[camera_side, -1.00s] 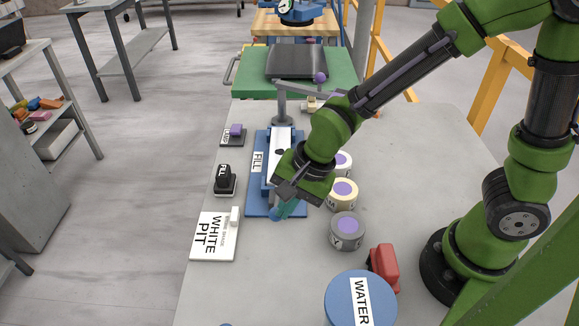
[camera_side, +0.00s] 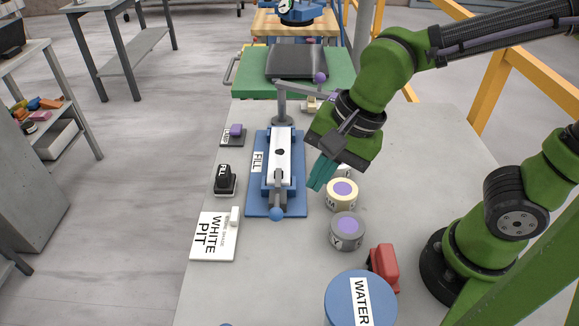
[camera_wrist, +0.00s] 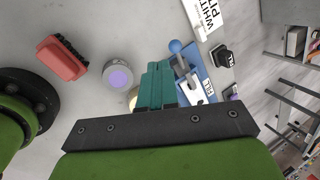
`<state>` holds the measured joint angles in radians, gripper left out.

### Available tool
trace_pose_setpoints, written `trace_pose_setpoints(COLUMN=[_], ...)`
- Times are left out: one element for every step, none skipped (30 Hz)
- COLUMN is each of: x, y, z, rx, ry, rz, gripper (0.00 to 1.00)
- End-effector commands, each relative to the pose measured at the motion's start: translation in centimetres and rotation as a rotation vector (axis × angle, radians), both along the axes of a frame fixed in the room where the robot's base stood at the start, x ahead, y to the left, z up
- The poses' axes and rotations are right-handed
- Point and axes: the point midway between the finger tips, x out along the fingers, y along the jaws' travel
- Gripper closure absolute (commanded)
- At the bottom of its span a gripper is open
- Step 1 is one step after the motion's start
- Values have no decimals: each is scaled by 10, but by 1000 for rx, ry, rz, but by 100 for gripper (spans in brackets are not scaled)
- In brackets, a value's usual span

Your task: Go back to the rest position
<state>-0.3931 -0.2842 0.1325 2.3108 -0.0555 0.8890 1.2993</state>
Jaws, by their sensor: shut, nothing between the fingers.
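My gripper (camera_side: 322,172) has teal fingers that are shut with nothing between them. In the side view it hangs above the slab, right of the blue FILL fixture (camera_side: 293,208) and just behind the cream-coloured tub (camera_side: 342,202). It partly hides another tub behind it. In the wrist view the closed teal fingers (camera_wrist: 156,88) show at the middle, with the blue fixture (camera_wrist: 205,55) beyond them. The fixture has a white block in it and a lever with a blue ball (camera_side: 276,213) at its front end.
A grey tub (camera_side: 347,243), a red object (camera_side: 384,268) and a blue WATER drum (camera_side: 338,285) stand in front. A WHITE PIT plate (camera_side: 203,251), a black FILL stamp (camera_side: 225,184) and a purple-topped block (camera_side: 236,130) lie left. A post with a swing arm (camera_side: 281,105) stands behind the fixture.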

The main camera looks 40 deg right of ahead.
Motion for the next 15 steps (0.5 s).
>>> trace_pose_setpoints(x=[-2,-3,-3,-4,-4,-4,-4,-4,-4,-4,-4,-4,-4,-4,-4], y=[0,0,0,0,0,0,0,0,0,0,0,0,0,0,0], z=[3,4,5,6,6,6,6,6,6,6,6,6,6,6,6], rx=[0,0,0,0,-1,-1,-1,-1,-1,-1,-1,-1,-1,-2,-7], ry=[-2,-2,-2,-1,0,0,0,0,0,0,0,0,0,-2,-7], rz=[-1,0,0,0,0,0,0,0,0,0,0,0,2,7,26], gripper=[100,100,100,100,100,100,100,100,100,100,100,100,100,100,100])
